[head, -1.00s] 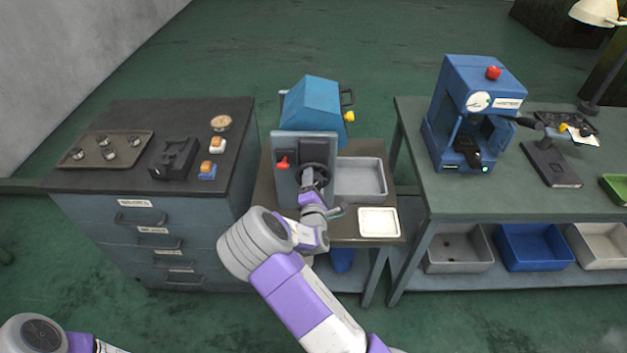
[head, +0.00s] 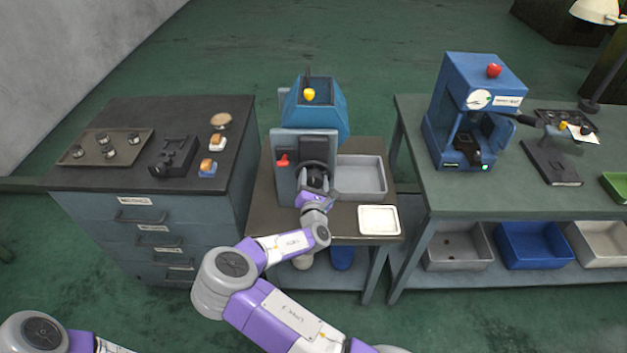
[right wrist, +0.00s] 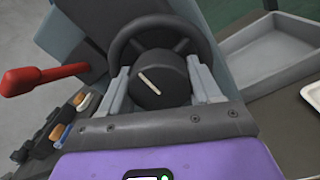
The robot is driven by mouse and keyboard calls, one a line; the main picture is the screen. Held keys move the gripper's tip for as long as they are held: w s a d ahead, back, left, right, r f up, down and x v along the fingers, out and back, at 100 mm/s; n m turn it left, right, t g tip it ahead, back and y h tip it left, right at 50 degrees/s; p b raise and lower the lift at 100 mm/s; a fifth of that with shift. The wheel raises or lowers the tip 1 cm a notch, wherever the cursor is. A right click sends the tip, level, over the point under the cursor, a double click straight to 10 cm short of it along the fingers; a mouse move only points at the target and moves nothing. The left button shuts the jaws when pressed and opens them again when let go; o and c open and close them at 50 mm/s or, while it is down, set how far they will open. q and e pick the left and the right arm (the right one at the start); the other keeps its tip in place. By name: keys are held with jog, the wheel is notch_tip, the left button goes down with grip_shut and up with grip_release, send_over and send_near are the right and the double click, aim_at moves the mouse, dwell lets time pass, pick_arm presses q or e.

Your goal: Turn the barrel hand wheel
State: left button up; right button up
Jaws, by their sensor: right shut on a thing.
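The barrel hand wheel (head: 318,164), a dark ring with a black hub, sits on the front of the grey machine panel (head: 288,148). In the right wrist view the wheel (right wrist: 121,43) fills the upper middle, with a pale line on its hub. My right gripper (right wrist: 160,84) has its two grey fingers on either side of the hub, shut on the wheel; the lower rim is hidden. In the head view my right gripper (head: 315,186) covers the wheel's lower part. My left gripper is out of view.
A red lever (head: 283,160) is left of the wheel; it also shows in the right wrist view (right wrist: 40,78). A grey tray (head: 360,177) and a white tray (head: 379,220) lie to the right. A drawer cabinet (head: 150,215) stands left, a green-topped bench (head: 480,205) right.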

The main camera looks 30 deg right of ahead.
dwell(0.4)
jog(key=o, duration=1)
jog(key=shift+o, duration=0.2)
jog(key=v, duration=0.7)
jog(key=shift+s+a, duration=0.2)
jog(key=shift+s, duration=0.05)
jog(key=shift+f, duration=0.1)
